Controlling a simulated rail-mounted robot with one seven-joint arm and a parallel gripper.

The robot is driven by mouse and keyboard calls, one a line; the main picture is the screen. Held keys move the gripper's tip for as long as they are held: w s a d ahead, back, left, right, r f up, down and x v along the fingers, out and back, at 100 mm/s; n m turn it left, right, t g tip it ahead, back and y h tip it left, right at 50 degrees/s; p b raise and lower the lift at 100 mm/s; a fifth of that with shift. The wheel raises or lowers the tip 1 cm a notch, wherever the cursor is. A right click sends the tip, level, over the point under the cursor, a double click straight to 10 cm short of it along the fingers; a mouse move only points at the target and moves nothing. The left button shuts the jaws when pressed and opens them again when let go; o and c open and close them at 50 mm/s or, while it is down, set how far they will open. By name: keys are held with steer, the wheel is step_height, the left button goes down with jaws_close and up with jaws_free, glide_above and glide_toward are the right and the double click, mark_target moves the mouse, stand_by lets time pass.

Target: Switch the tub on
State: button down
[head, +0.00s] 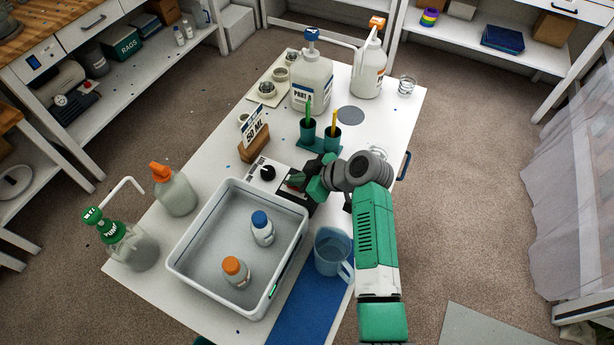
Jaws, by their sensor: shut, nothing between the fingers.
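The tub (184,268) is a white-rimmed grey basin on the white table. A bottle with a blue cap (262,228) and a bottle with an orange cap (235,271) stand in it. At its far end is a white control panel (254,167) with a round black knob (267,173). My gripper (293,187) is shut and empty at the right end of this panel, right of the knob. A small reddish part (296,178) shows beside the fingers. The gripper hides what lies under it, and I cannot tell whether it touches the panel.
A blue jug (332,250) stands right of the tub, close to my arm. Pump bottles (175,191) stand left of it.

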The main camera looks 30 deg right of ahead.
steer(key=shift+d, duration=0.2)
steer(key=shift+w+a+r+b, duration=0.15)
steer(key=shift+w+a+b, duration=0.25)
steer(key=shift+w+a, duration=0.2)
steer(key=shift+r+p, duration=0.3)
steer(key=shift+r, duration=0.1)
steer(key=r, duration=0.1)
steer(key=r+p, duration=0.2)
steer(key=shift+w+a+r, duration=0.15)
steer(key=shift+w+r, duration=0.1)
steer(key=shift+r, duration=0.05)
steer(key=w+r+p+v, duration=0.1)
steer(key=v, duration=0.8)
steer(key=shift+a+r, duration=0.2)
steer(key=shift+r, duration=0.2)
steer(key=shift+s, duration=0.15)
